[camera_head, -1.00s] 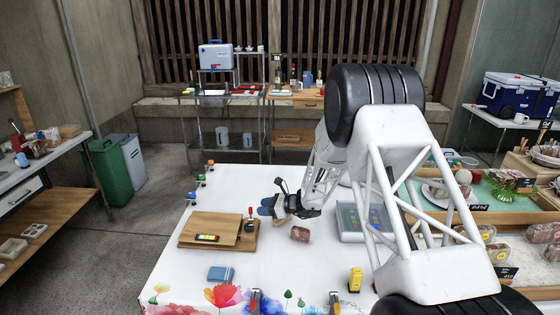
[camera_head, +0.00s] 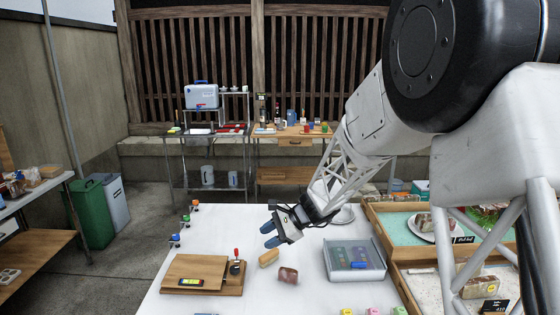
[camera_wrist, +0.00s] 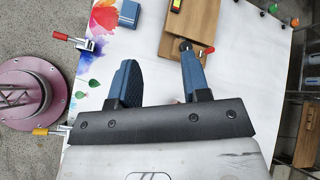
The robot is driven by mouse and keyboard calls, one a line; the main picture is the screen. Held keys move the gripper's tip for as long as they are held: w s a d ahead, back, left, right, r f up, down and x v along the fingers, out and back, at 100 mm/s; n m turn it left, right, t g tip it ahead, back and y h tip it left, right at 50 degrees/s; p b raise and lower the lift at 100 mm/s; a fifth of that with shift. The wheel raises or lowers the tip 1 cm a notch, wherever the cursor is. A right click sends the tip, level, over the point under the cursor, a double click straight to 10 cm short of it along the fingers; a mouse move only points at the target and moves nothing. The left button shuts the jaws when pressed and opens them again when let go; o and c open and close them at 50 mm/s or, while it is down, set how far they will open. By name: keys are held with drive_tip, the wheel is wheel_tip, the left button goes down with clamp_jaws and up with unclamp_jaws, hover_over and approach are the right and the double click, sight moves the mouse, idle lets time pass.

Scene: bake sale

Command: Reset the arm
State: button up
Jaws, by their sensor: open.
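My gripper (camera_head: 272,234) hangs above the white table, over the tan item and left of the clear-lidded box. Its two blue fingers are apart with nothing between them, as the wrist view also shows (camera_wrist: 158,75). My arm reaches in from the right side of the head view and hides part of the goods there.
On the white table (camera_head: 225,222) lie a small tan item (camera_head: 269,258), a wrapped brown item (camera_head: 288,275), wooden boards (camera_head: 198,268) and a clear-lidded box (camera_head: 354,259). Trays of goods (camera_head: 403,268) stand right. A blue block (camera_wrist: 130,13) shows in the wrist view.

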drive_tip(key=s+d+r+n+t+h, duration=0.1)
drive_tip(key=s+d+r+n+h, duration=0.2)
drive_tip(key=s+d, duration=0.4)
drive_tip(key=s+d+r+n+h, duration=0.4)
drive_tip(key=s+d, duration=0.3)
drive_tip(key=s, duration=1.2)
drive_tip(key=s+d+r+n+t+h, duration=0.1)
drive_tip(key=s+d+r+n+h, duration=0.2)
drive_tip(key=s+d, duration=0.4)
drive_tip(key=s+n, duration=0.1)
drive_tip(key=s, duration=0.6)
drive_tip(key=shift+d+r+n+t+h, duration=0.3)
drive_tip(key=shift+r+n+h, duration=0.05)
drive_tip(key=shift+n+h, duration=0.05)
